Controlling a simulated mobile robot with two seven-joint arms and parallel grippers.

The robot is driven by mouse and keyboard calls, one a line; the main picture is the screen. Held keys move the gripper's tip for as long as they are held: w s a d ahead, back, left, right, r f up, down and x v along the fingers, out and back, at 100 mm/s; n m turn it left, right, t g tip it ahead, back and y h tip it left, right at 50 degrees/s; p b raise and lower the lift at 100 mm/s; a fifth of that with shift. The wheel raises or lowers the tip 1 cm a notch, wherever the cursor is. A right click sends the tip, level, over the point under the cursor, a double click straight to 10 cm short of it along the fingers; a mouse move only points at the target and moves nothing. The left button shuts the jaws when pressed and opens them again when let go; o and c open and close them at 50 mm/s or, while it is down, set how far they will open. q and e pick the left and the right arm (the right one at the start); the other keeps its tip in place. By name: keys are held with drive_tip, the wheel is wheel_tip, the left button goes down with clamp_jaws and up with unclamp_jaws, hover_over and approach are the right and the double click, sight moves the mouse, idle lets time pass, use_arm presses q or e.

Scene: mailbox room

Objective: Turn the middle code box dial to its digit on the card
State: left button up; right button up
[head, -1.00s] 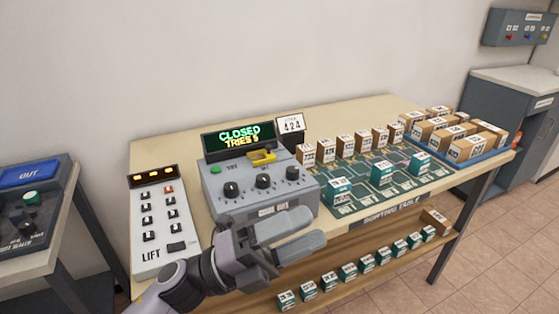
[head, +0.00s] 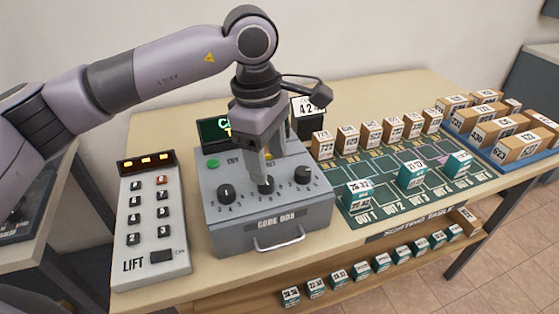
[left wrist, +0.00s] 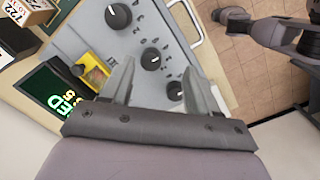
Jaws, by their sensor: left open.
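The grey code box (head: 222,236) stands on the table with a row of three black dials. The middle dial (head: 265,186) is partly hidden by my left gripper (head: 262,172), which points down over it. In the left wrist view the left gripper (left wrist: 158,70) is open, with the middle dial (left wrist: 151,59) between and just past its fingertips; I cannot tell if they touch it. The digit at its pointer is unclear. The card (head: 306,106) behind the box shows 4 and 2; the rest is covered. My right gripper (left wrist: 232,19) shows small over the floor.
The left dial (head: 227,193) and right dial (head: 303,174) sit close on either side. A lift keypad (head: 150,225) stands left of the box. The sorting mat (head: 385,190) with parcels lies to the right. The display (head: 213,131) is mostly hidden by my arm.

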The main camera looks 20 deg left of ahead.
use_arm(q)
drive_tip(key=shift+w+a+r+y, duration=0.4)
drive_tip(key=shift+w+a, duration=0.05)
drive_tip(key=shift+a, duration=0.1)
drive_tip(key=shift+w+a+f, duration=0.1)
drive_tip(key=shift+w, duration=0.05)
wheel_tip(320, 180, down, 7)
drive_tip(key=shift+w+r+p, duration=0.1)
drive_tip(key=shift+r+p, duration=0.05)
drive_tip(key=shift+p, duration=0.45)
drive_tip(key=c, duration=1)
